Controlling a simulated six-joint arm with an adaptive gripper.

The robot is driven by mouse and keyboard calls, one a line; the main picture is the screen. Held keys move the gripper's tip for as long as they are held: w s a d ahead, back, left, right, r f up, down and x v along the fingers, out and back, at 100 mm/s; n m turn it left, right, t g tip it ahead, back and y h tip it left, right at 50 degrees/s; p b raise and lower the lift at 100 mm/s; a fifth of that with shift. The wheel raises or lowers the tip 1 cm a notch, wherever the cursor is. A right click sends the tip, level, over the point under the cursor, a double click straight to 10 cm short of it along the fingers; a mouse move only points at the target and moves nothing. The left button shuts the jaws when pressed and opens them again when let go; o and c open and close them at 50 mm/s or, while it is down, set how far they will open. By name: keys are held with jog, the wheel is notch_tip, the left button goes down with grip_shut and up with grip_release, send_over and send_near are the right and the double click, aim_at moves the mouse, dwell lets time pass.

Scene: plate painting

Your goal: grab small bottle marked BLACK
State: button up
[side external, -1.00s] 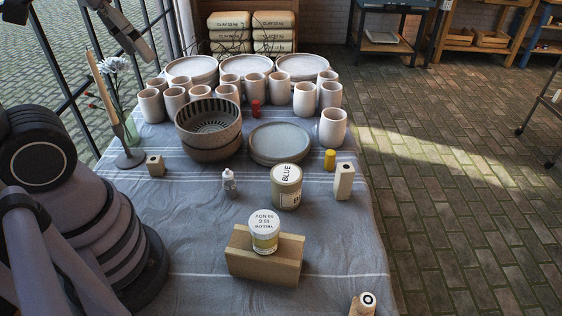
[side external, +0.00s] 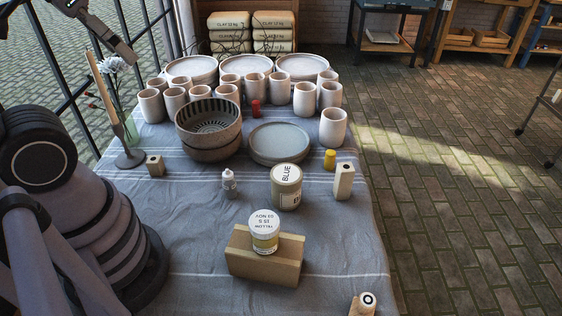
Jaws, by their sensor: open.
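A small white bottle with a narrow tip and a grey lower part (side external: 229,184) stands upright on the cloth, left of the BLUE jar. Its label is too small to read, so I cannot confirm that it says BLACK. Part of my gripper (side external: 66,42) shows at the upper left edge, with its jaws apart and nothing between them. It is high up, far to the left of the bottle and not touching it. The rest of the gripper is cut off by the frame.
The BLUE jar (side external: 286,187) stands beside the bottle. Stacked bowls (side external: 208,130), plates (side external: 279,143) and several cups stand behind. A candle holder (side external: 129,157) and small wooden block (side external: 155,166) are left.

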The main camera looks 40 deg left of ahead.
jog(key=w+d+f+n+g+h, duration=0.1)
jog(key=w+f+n+g+h, duration=0.35)
jog(key=f, duration=0.35)
jog(key=n+h, duration=0.5)
jog(key=n, duration=0.3)
send_over(229, 181)
jog(key=s, duration=0.4)
notch_tip(229, 181, down, 9)
jog(key=a+f+n+t, duration=0.2)
jog(key=f+n, duration=0.2)
jog(key=f, duration=0.2)
jog(key=a+f+n+t+h, duration=0.1)
jog(key=a+f+n+t, duration=0.1)
jog(key=f, duration=0.4)
jog(key=a+f+n+t, duration=0.2)
jog(key=f+n+t, duration=0.1)
jog(key=f+n, duration=0.3)
jog(key=shift+w+a+n, duration=0.2)
jog(key=shift+a+n, duration=0.05)
jog(key=shift+n, duration=0.2)
jog(key=shift+d+f+t, duration=0.1)
jog(key=shift+f+t, duration=0.15)
jog(key=shift+f, duration=0.05)
jog(key=x, duration=0.7)
jog(key=shift+w, duration=0.1)
jog(key=shift+c, duration=0.2)
grip_shut()
